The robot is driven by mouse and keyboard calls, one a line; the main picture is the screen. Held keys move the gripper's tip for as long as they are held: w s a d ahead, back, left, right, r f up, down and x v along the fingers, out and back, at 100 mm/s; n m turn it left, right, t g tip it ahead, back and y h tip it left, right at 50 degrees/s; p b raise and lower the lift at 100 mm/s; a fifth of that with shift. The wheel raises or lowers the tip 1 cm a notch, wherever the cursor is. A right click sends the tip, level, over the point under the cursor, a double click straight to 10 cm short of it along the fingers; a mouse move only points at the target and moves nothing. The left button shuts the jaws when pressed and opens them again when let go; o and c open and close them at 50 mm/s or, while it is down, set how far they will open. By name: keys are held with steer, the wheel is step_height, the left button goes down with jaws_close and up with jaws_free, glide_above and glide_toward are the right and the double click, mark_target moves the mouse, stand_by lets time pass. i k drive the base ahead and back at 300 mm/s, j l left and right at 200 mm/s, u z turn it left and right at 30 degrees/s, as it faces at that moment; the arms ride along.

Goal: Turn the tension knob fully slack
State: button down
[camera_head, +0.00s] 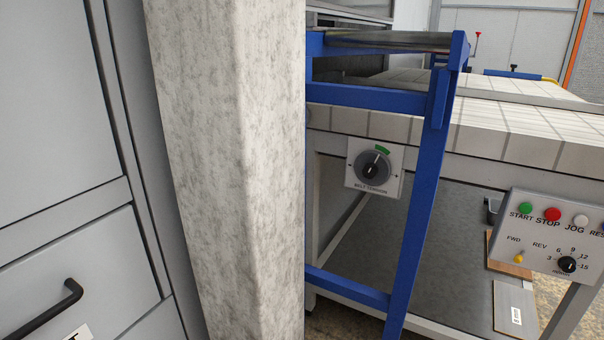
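The belt tension knob (373,167) is a round dark knob on a light grey plate (392,187) marked "BELT TENSION". The plate is on the side of the tiled-top machine, below its edge, right of the pillar. A green arc (383,150) is at the dial's upper right. The knob's pale pointer mark seems to point up and slightly right, near that arc. A blue frame post stands just right of the plate. My gripper is not in view.
A mottled stone-like pillar (225,170) stands close, left of the knob. Grey cabinets (60,100) fill the left. A blue frame (420,200) stands before the machine. A control panel (550,235) with several buttons and a speed dial is at right.

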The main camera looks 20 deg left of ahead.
mark_target(372, 167)
steer(key=u, duration=0.65)
steer(key=i+j+u, duration=0.25)
steer(key=i+j, duration=0.3)
